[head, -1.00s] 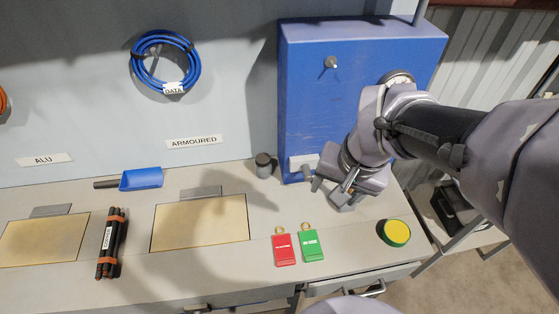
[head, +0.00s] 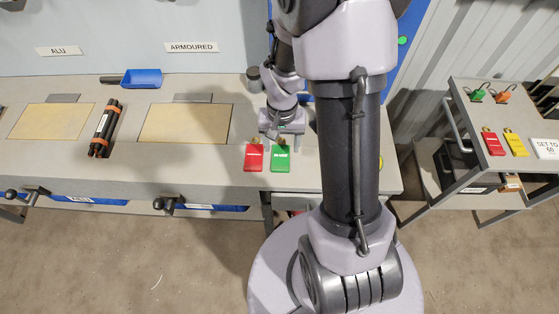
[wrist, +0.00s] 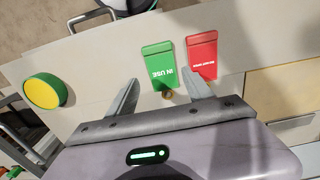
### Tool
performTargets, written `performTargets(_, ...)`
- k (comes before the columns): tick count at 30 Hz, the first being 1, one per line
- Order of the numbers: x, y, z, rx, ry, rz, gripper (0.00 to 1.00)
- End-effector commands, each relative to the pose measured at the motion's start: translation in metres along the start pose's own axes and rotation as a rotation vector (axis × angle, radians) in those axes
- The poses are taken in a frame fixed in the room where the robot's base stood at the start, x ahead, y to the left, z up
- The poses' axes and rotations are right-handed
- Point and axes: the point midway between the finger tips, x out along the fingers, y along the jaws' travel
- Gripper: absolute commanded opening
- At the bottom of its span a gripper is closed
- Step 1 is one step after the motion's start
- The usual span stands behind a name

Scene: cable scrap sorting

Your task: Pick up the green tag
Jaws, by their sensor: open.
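The green tag (head: 281,160) lies flat on the workbench top near its front edge, just right of a red tag (head: 254,158). In the wrist view the green tag (wrist: 160,64) reads "IN USE" upside down, with a brass ring at its near end. My gripper (wrist: 163,92) is open, its two fingers spread apart at the ring end of the tag, with nothing between them held. In the head view my gripper (head: 282,136) is just behind the tags, and the tag's ring end is partly hidden by it.
The red tag (wrist: 202,54) lies close beside the green one. A yellow-topped green button (wrist: 45,92) sits on the bench. A black cable bundle (head: 106,128) and blue scoop (head: 142,78) lie left. A cart (head: 462,100) at right holds more tags.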

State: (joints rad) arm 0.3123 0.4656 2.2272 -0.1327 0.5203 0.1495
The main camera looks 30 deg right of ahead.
Motion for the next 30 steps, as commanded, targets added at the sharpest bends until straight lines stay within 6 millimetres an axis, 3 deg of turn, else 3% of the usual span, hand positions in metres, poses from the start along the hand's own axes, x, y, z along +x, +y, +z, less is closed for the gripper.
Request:
performTargets(5,0.020,-0.001,-0.001,0.000,0.000,0.000,0.61)
performTargets(10,0.055,-0.003,-0.003,0.000,-0.002,0.001,0.61)
performTargets(16,0.055,-0.003,-0.004,0.001,0.001,0.000,0.61)
performTargets(17,0.055,-0.003,-0.004,0.001,0.001,0.000,0.59)
performTargets(24,0.054,-0.003,-0.004,0.001,0.000,0.000,0.12)
performTargets(30,0.054,-0.003,-0.004,0.001,0.000,0.000,0.11)
